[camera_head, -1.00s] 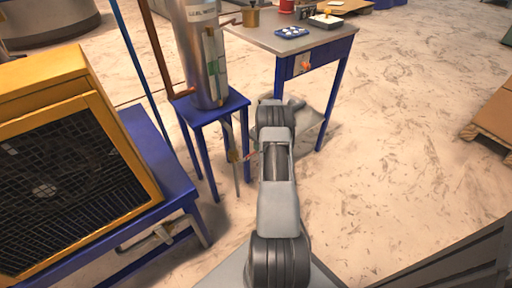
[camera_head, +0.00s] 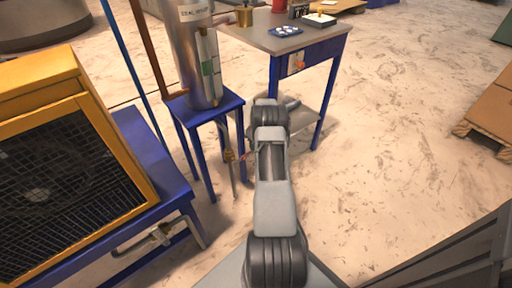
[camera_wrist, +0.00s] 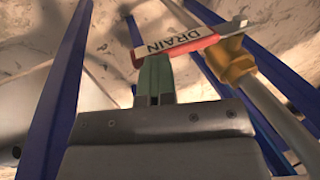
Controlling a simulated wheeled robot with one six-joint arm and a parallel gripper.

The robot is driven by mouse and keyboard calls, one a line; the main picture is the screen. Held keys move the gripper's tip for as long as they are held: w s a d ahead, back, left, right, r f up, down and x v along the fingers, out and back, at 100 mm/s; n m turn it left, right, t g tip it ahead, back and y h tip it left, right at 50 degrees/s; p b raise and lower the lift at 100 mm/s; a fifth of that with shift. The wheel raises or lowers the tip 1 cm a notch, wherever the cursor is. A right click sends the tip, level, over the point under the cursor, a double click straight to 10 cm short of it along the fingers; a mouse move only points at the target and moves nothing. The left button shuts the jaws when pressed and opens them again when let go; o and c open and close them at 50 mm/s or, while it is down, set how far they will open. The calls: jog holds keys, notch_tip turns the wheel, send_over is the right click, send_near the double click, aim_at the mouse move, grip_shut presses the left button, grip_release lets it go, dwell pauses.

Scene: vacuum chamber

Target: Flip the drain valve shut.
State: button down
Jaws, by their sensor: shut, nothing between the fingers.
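The drain valve (camera_wrist: 232,62) shows in the wrist view as a brass body on a metal pipe (camera_wrist: 275,110). Its red lever with a white DRAIN label (camera_wrist: 175,43) sticks out to the left, across the pipe's line. My gripper (camera_wrist: 154,72) is shut and empty, its green fingers pointing up at the lever. The fingertips meet the lever's lower edge in the picture; I cannot tell whether they touch it. In the head view the brass valve (camera_head: 229,156) hangs below the blue stand, left of my arm. My gripper is hidden there behind my arm.
The blue stand (camera_head: 207,105) carries a tall metal cylinder (camera_head: 195,60); its legs stand close around the valve. A yellow-framed fan unit (camera_head: 70,170) on a blue bench is at left. A worktable (camera_head: 285,38) stands behind. Open floor (camera_head: 390,140) lies to the right.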

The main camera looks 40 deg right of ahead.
notch_tip(320, 180, up, 3)
jog(key=shift+r+p, duration=0.2)
jog(key=shift+p, duration=0.55)
jog(key=s+a+r+p, duration=0.4)
jog(key=s+a+r, duration=0.4)
jog(key=s, duration=0.3)
jog(key=shift+s+r, duration=0.25)
jog(key=shift+r, duration=0.45)
